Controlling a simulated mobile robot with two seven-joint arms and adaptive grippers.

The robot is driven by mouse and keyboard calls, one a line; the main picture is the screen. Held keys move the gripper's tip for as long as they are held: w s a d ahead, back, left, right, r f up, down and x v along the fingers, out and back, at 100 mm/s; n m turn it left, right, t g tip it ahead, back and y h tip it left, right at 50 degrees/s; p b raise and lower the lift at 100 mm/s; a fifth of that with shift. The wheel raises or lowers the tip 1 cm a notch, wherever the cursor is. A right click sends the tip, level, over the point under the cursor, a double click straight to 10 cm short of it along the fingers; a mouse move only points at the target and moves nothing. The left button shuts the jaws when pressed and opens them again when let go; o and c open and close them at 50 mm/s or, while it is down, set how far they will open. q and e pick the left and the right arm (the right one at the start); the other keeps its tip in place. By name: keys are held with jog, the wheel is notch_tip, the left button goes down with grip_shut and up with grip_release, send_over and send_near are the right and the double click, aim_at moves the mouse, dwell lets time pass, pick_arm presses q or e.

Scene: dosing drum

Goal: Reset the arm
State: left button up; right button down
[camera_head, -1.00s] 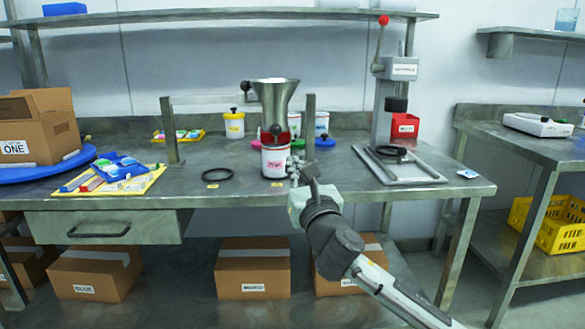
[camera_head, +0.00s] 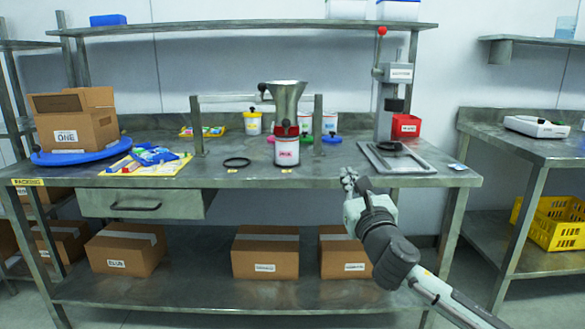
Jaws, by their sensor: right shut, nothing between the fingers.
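My right gripper (camera_head: 349,179) is shut and empty. It is in front of the steel workbench's front edge, to the right of the white drum with a pink label (camera_head: 287,152). The gripper is clear of the drum and touches nothing that I can see. The drum stands on the bench under the steel hopper (camera_head: 286,98), with a red part (camera_head: 286,130) at its top. My left gripper does not show.
A black ring (camera_head: 237,162) lies on the bench left of the drum. A press (camera_head: 389,95) with a base plate stands to the right, beside a red bin (camera_head: 406,125). An open cardboard box (camera_head: 95,130) sits on a blue disc at left.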

jog(key=s+d+f+m+g+h, duration=0.2)
jog(key=s+d+f+m+g, duration=0.15)
jog(key=d+f+m, duration=0.5)
jog(key=s+d+f+m+g+h, duration=0.2)
jog(key=s+d+f+m, duration=0.25)
jog(key=f, duration=0.75)
jog(key=s+d+f+m+g+h, duration=0.25)
jog(key=d+f+m, duration=0.4)
jog(key=f, duration=0.35)
jog(key=s+d+f+m+g, duration=0.35)
jog(key=s+f+m, duration=0.2)
jog(key=s, duration=0.35)
jog(key=s+d+f+m+g, duration=0.2)
jog(key=s+d+f+m, duration=0.35)
jog(key=s, duration=0.35)
jog(key=s+d+f+m+g, duration=0.35)
jog(key=s+f, duration=0.25)
jog(key=s, duration=0.3)
jog(key=s+a+f+m+y, duration=0.1)
jog(key=a+f, duration=0.1)
jog(key=a, duration=0.6)
jog(key=a+f+m+y, duration=0.2)
jog(key=a, duration=0.7)
jog(key=shift+s+f, duration=0.4)
